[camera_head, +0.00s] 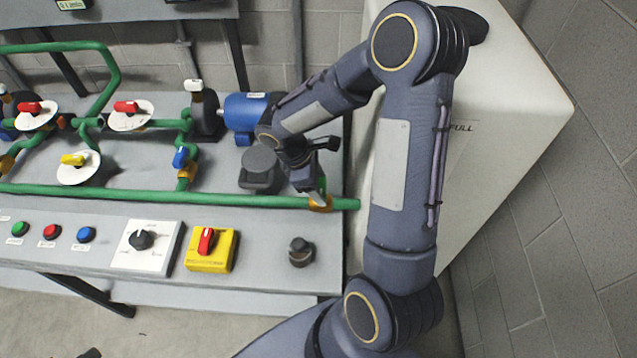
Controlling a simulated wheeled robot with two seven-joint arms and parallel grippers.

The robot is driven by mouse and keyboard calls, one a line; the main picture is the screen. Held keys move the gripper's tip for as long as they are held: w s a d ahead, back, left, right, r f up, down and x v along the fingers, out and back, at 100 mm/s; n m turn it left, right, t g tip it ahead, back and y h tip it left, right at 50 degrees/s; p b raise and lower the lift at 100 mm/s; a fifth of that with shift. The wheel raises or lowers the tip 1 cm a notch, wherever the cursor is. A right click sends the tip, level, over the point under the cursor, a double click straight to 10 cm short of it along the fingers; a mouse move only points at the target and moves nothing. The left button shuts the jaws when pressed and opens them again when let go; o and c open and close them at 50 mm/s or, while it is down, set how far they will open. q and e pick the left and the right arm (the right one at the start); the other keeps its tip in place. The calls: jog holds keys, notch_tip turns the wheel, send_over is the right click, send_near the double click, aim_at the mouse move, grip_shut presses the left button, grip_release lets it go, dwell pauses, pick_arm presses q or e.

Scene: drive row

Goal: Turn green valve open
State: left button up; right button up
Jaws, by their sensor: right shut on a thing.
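The green valve (323,186) sits at the right end of the lower green pipe (230,198), over a brass body (320,204). Only a sliver of its green handle shows, because my right gripper covers most of it. My right gripper (316,192) comes down from above and is shut on the green valve's handle. How far the handle is turned cannot be told.
A dark round-topped device (260,165) and a blue motor (247,112) stand left of my right gripper. Red valves (127,107), a yellow valve (72,159) and a blue valve (180,157) lie further left. A yellow switch box (208,262) and a black knob (300,252) are in front. A white cabinet (500,130) stands right.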

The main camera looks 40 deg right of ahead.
jog(key=n+t, duration=0.1)
jog(key=n, duration=0.3)
jog(key=shift+s+n+t+h, duration=0.1)
jog(key=shift+n+t+h, duration=0.2)
jog(key=shift+t+h, duration=0.1)
jog(key=n+t, duration=0.1)
jog(key=n, duration=0.3)
jog(key=shift+s+n+t+b, duration=0.1)
jog(key=shift+n+t+b, duration=0.2)
jog(key=shift+t+b, duration=0.1)
jog(key=n+t, duration=0.1)
jog(key=n, duration=0.2)
jog(key=shift+s+n, duration=0.1)
jog(key=shift+n, duration=0.2)
jog(key=shift+n+t+y+p, duration=0.25)
jog(key=shift+n+t+y, duration=0.15)
jog(key=shift+n, duration=0.7)
jog(key=shift+n+t+y+p, duration=0.25)
jog(key=shift+n+t, duration=0.25)
jog(key=shift+n, duration=0.6)
jog(key=o, duration=1)
jog(key=shift+s, duration=0.1)
jog(key=p+v, duration=0.3)
jog(key=v, duration=0.5)
jog(key=shift+d+p, duration=0.15)
jog(key=shift+p, duration=0.15)
